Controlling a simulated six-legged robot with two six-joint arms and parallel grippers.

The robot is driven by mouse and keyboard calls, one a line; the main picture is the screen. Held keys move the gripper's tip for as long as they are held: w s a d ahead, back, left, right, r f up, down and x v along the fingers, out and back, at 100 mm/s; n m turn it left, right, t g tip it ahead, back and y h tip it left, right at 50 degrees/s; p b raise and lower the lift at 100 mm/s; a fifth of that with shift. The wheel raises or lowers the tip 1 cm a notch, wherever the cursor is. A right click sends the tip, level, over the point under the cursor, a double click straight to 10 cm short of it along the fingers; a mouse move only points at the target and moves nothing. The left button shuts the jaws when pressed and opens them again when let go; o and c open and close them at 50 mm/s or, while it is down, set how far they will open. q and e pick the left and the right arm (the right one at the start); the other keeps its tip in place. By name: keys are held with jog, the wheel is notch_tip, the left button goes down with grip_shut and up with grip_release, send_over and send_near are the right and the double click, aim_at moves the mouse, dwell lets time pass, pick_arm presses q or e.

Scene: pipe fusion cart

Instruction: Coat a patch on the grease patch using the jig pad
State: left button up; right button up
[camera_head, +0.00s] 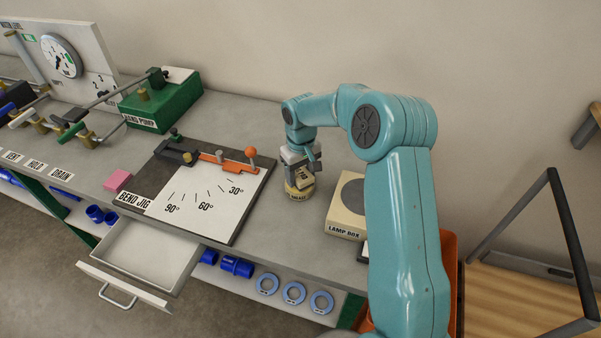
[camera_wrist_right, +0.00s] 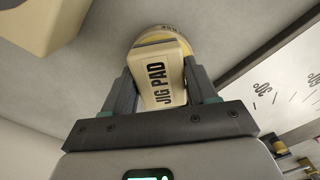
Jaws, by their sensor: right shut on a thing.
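My right gripper (camera_head: 303,163) points down near the middle of the bench. It is shut on the jig pad (camera_wrist_right: 163,85), a cream block with black "JIG PAD" lettering, which sits between both fingers in the right wrist view. A round cream and yellow pot (camera_head: 299,190) stands right below the gripper; its small label is hard to read. In the wrist view this pot (camera_wrist_right: 161,32) shows just beyond the pad's far end. I cannot tell whether pad and pot touch. No separate grease patch can be made out. My left gripper is not in view.
The bend jig (camera_head: 205,211), with an orange-handled lever (camera_head: 229,161), lies left of the pot. The lamp box (camera_head: 347,207) stands close on its right. A pink block (camera_head: 118,181) lies left of the jig. A drawer (camera_head: 146,254) hangs open at the front.

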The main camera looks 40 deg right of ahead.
jog(key=shift+w+a+f, duration=0.1)
jog(key=shift+w+f, duration=0.1)
jog(key=shift+s, duration=0.15)
jog(key=shift+f, duration=0.25)
jog(key=shift+f+b, duration=0.1)
jog(key=shift+b, duration=0.3)
jog(key=shift+f, duration=0.15)
dwell(0.9)
